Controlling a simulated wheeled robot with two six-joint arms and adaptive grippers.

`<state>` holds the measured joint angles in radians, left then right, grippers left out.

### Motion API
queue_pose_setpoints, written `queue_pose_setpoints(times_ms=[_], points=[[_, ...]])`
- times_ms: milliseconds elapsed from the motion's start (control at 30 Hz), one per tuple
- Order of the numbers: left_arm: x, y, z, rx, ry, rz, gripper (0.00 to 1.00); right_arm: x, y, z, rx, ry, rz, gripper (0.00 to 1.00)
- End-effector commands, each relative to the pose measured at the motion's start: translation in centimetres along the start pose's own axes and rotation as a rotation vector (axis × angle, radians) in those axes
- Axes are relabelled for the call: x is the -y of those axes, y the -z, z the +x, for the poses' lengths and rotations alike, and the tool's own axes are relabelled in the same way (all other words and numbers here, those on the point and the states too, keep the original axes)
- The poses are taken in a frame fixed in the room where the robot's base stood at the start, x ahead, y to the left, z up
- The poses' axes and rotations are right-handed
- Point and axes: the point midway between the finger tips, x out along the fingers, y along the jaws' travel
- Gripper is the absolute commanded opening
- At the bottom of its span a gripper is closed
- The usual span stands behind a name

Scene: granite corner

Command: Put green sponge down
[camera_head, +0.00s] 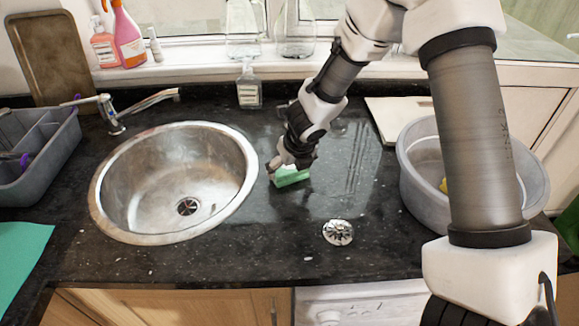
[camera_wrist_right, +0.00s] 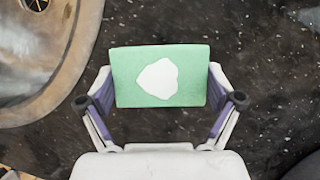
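The green sponge (camera_head: 291,177) is at the black counter just right of the round sink. My right gripper (camera_head: 284,163) is directly above it, pointing down, and partly hides it. In the right wrist view the sponge (camera_wrist_right: 125,78) has a white patch on top and lies between the two fingers of my gripper (camera_wrist_right: 160,78), which press against its short sides. I cannot tell whether its underside touches the counter. My left gripper is out of view.
The steel sink (camera_head: 150,205) is close on the left. A grey basin (camera_head: 415,180) stands at the right, a white board (camera_head: 395,112) behind it. A small strainer (camera_head: 337,232) lies in front. A soap bottle (camera_head: 249,88) stands at the back. Wet counter (camera_head: 330,195) beside the sponge is free.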

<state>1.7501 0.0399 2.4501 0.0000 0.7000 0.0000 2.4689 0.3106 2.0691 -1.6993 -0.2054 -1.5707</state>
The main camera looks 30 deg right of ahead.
Motion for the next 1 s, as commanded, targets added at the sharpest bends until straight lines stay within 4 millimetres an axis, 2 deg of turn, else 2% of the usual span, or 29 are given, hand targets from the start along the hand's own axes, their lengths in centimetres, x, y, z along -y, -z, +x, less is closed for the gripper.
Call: queue_pose_setpoints(times_ms=[333, 467, 567, 800, 900, 1000], points=[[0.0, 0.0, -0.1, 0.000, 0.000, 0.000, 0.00, 0.0, 0.0, -0.1, 0.000, 0.000, 0.000, 1.00], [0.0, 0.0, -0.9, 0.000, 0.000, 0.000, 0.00, 0.0, -0.3, -1.1, 0.001, 0.000, 0.000, 1.00], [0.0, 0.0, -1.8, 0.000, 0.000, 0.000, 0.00, 0.0, -0.4, -3.1, 0.002, -0.001, 0.001, 1.00], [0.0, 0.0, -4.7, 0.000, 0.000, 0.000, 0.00, 0.0, -0.5, -9.6, 0.003, 0.000, 0.001, 1.00], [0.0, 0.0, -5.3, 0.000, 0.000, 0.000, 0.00, 0.0, -0.4, -11.4, 0.002, -0.001, 0.001, 1.00], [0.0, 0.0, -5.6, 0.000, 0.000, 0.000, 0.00, 0.0, -0.2, -12.3, 0.000, -0.001, 0.000, 1.00]])
